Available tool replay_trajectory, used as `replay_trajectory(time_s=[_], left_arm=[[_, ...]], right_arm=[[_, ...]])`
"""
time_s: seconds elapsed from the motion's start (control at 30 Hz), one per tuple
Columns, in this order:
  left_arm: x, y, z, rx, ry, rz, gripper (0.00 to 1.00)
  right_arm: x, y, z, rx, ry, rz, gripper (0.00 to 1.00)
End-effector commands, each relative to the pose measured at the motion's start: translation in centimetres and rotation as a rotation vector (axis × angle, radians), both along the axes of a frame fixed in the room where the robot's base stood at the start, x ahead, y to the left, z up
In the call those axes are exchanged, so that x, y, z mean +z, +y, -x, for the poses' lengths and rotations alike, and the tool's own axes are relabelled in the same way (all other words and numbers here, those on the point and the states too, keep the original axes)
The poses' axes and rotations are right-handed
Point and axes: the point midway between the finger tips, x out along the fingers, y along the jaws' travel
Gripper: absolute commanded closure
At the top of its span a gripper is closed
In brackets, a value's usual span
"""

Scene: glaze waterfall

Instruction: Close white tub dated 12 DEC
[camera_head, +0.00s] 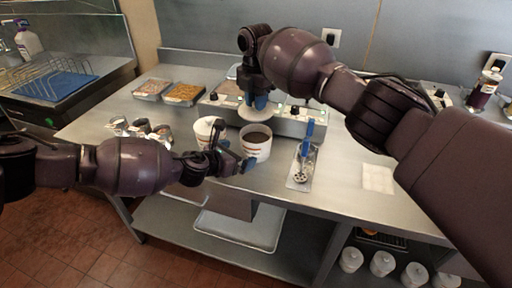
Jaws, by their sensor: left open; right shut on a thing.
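An open white tub (257,151) with dark contents stands on the steel counter. A second white tub (203,127) stands just left of it, partly hidden by my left arm. Both have small labels, but the dates are too small to read. My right gripper (257,103) is shut on a round white lid (251,116), held above and behind the open tub's rim. My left gripper (237,158) is open beside the open tub's lower left side; I cannot tell whether it touches the tub.
A scoop with a blue handle (307,138) lies in a metal tray (301,178) to the right. Control boxes (285,124) stand behind. Several small metal containers (140,128) and two food trays (184,92) are at left. A pale square (377,179) lies on the right counter.

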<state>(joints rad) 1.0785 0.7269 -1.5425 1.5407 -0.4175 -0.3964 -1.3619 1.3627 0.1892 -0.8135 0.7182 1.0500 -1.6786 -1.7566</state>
Motion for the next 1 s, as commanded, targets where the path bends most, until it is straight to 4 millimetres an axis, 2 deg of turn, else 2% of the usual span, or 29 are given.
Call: replay_trajectory(time_s=[0.43, 1.0], left_arm=[[-2.0, -3.1, -3.8, 0.001, 0.0, 0.001, 0.0], [-2.5, -3.8, -4.6, 0.0, 0.0, 0.0, 0.0]], right_arm=[[0.0, 0.0, 0.0, 0.0, 0.0, 0.0, 0.99], [0.0, 0.0, 0.0, 0.0, 0.0, 0.0, 0.99]])
